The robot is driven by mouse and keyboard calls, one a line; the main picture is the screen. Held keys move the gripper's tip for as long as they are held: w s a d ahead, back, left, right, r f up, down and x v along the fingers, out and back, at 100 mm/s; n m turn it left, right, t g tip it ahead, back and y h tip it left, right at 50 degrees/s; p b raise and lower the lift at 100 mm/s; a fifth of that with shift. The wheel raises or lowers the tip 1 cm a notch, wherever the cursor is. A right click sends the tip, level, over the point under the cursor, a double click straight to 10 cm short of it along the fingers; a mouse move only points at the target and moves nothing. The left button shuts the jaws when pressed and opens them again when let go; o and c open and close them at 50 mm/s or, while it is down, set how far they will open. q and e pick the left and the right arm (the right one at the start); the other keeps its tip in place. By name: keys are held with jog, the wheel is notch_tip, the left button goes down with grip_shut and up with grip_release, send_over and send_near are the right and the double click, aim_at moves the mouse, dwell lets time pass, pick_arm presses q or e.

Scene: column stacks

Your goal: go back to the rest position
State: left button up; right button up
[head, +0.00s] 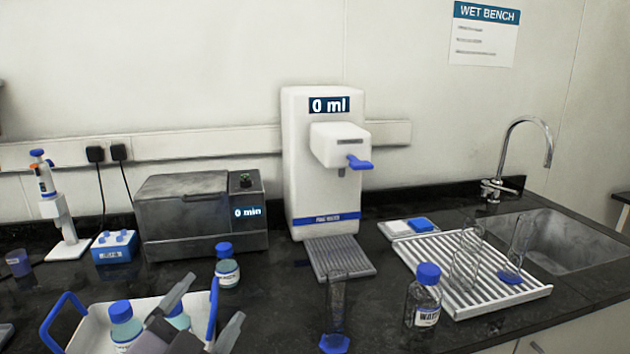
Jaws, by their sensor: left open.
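My left gripper (213,299) shows at the bottom left of the head view, its two grey fingers apart. It is over the right part of a white tray (90,326) with blue handles. Nothing shows between the fingers. Two bottles with blue caps, one at the left (124,323) and one partly hidden behind the gripper (177,318), stand in the tray. My right gripper is not in view.
A blue-capped bottle (227,268) stands behind the tray. A blue-footed glass cylinder (336,308) and a water bottle (424,298) stand near the front. Behind are a grey box (188,218), a dispenser (312,190), a drying rack (478,288) and a sink (570,232).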

pick_arm(q)
jog(key=s+a+f+n+g+y, duration=0.2)
jog(key=f, duration=0.3)
jog(key=s+a+f+n+g+y, duration=0.1)
jog(key=s+a+f+n+g, duration=0.15)
jog(key=f, duration=0.25)
jog(key=s+a+f+n+g+y, duration=0.1)
jog(key=s+a+f+n+g, duration=0.1)
jog(key=s+f+g, duration=0.6)
jog(key=s+a+f+n+g, duration=0.25)
jog(key=s+f, duration=0.45)
jog(key=s, duration=0.4)
jog(key=w+d+f+t+h+b, duration=0.1)
jog(key=w+f+t+b, duration=0.1)
jog(key=f, duration=0.4)
jog(key=w+d+f+t+h+b, duration=0.1)
jog(key=w+d+f+t+b, duration=0.1)
jog(key=w+f+t, duration=0.2)
notch_tip(320, 180, down, 3)
jog(key=shift+w+d+t, duration=0.3)
jog(key=shift+w+t, duration=0.05)
jog(key=shift+t, duration=0.15)
